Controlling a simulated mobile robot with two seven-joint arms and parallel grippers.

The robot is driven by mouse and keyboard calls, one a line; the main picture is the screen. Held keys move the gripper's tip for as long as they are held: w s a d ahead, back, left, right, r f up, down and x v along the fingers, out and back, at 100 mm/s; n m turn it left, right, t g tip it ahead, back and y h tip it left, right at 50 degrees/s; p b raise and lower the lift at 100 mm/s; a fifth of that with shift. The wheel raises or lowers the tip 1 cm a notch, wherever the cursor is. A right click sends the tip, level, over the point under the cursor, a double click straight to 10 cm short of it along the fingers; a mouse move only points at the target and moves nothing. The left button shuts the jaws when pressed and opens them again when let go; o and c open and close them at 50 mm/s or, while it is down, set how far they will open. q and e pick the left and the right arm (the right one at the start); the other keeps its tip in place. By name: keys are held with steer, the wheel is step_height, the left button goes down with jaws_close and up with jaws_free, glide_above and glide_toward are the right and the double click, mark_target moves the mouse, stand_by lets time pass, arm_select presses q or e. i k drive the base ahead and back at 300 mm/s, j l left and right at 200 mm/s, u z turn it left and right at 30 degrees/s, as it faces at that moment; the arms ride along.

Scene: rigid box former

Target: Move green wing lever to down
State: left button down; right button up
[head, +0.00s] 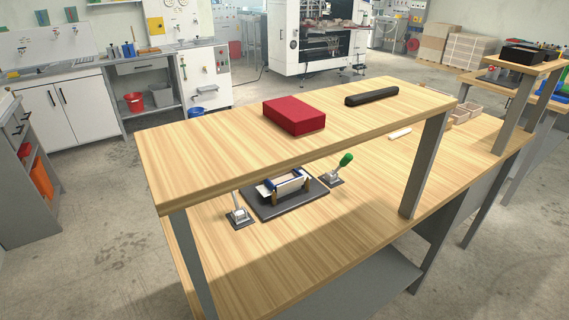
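The green wing lever (346,160) has a green knob on a short light stem. It leans up and to the right from a small dark base plate (332,180) on the lower tabletop, beneath the raised shelf. Left of it is the box former (283,188), a dark plate carrying a white piece with blue and black parts. Another lever (238,212), whitish, stands upright on its own plate at the left of the former; its top is hidden by the shelf edge. Neither of my grippers shows in the head view.
The raised wooden shelf (200,165) overhangs the levers, held by grey posts (425,165). On it lie a red block (294,116) and a black roll (371,96). A small pale bar (400,134) lies on the lower tabletop. The tabletop front (300,240) is clear.

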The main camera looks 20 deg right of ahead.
mark_target(347, 158)
steer(key=l+u, duration=1.2)
steer(key=k+l+u, duration=0.1)
steer(key=l+u, duration=0.3)
steer(key=k+l+u, duration=0.1)
steer(key=l, duration=0.3)
steer(key=k+l+u, duration=0.15)
steer(key=k+l, duration=0.15)
steer(key=l, duration=0.15)
steer(key=k+l+u, duration=0.1)
steer(key=k+l, duration=0.15)
steer(key=k+l+u, duration=0.15)
steer(key=l, duration=0.35)
steer(key=k, duration=0.1)
